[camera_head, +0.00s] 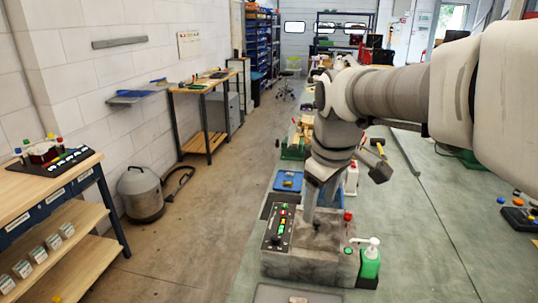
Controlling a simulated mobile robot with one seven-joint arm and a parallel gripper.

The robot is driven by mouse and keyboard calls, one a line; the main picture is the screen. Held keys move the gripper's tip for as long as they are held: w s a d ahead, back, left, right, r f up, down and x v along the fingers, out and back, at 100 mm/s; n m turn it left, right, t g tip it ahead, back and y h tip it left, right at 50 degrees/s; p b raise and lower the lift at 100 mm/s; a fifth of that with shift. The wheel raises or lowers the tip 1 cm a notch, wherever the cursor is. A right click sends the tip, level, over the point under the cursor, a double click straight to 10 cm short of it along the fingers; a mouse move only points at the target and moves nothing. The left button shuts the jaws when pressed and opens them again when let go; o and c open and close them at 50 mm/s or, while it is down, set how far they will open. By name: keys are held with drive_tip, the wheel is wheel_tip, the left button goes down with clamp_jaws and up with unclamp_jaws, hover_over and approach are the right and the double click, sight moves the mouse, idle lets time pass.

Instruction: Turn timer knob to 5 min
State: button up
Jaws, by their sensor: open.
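A grey machine (312,262) stands on the green bench in the camera_head view. A dark control panel (268,228) with small red, green and yellow lights or buttons runs along its left side. A small dark shape (275,240) near the panel's front end may be the timer knob, but it is too small to be sure, and no 5 min mark can be read. My gripper (310,215) points down over the top of the machine, right of the panel. It is open, with nothing visible between its fingers. Whether it touches the machine is unclear.
A green pump bottle (369,262) stands close at the machine's right. A red button (348,216) and a green button (348,251) show on the machine's right side. A blue tray (288,181) lies behind it. The bench (425,240) is mostly clear to the right.

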drive_tip(key=w+a+f+n+g+p, duration=0.15)
drive_tip(key=w+a+n, duration=0.3)
drive_tip(key=w, duration=0.55)
drive_tip(key=n+g+p, duration=0.1)
drive_tip(key=n+p, duration=0.1)
drive_tip(key=n, duration=0.3)
approach(276, 237)
drive_tip(key=f, duration=0.5)
drive_tip(key=f+p, duration=0.1)
drive_tip(key=f, duration=0.2)
drive_tip(key=shift+w+f, duration=0.3)
drive_tip(key=shift+c, duration=0.2)
drive_tip(key=shift+m, duration=0.25)
clamp_jaws()
